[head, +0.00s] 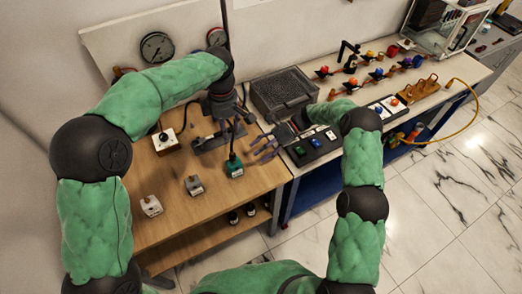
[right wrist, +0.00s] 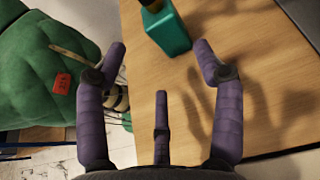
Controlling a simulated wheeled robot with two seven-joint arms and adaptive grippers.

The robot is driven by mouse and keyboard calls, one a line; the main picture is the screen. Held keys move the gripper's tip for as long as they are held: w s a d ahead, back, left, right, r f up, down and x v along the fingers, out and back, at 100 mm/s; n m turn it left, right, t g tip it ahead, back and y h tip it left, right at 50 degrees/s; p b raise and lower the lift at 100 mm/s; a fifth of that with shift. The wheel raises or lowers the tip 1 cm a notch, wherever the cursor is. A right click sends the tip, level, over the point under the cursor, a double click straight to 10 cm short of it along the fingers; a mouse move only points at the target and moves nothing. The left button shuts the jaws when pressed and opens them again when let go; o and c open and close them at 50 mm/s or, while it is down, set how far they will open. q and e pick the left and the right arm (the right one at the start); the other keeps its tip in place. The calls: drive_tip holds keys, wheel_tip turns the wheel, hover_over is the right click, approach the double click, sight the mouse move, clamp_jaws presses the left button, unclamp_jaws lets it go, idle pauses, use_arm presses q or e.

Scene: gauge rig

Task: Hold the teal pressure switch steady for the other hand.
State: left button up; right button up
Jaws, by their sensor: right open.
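The teal pressure switch (head: 234,168) stands on the wooden bench near its right edge. In the right wrist view the teal switch (right wrist: 168,32) has a dark top and lies beyond my fingertips, apart from them. My right gripper (head: 265,147) reaches in from the right, just right of the switch. Its purple fingers (right wrist: 160,62) are spread and empty. My left gripper (head: 228,112) is higher, above the back of the bench. It is dark and small in the head view, and its fingers cannot be made out clearly.
Two grey switches (head: 194,186) (head: 151,205) and a white box with a black knob (head: 165,142) stand on the wooden bench (head: 175,222). A round gauge (head: 157,47) is behind. A grey bin (head: 283,92) and a button box (head: 312,146) sit on the right bench.

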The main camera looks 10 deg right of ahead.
sight(232, 154)
drive_tip(key=x, duration=1)
drive_tip(key=shift+s+a+f, duration=0.15)
drive_tip(key=shift+a+f, duration=0.05)
drive_tip(key=shift+a, duration=0.05)
drive_tip(key=c, duration=1.1)
drive_tip(key=shift+o, duration=0.2)
use_arm(q)
drive_tip(key=shift+o, duration=1.1)
wheel_tip(232, 154, down, 4)
drive_tip(key=n, duration=0.6)
drive_tip(key=shift+r, duration=0.2)
wheel_tip(232, 154, down, 12)
drive_tip(key=shift+r, duration=0.1)
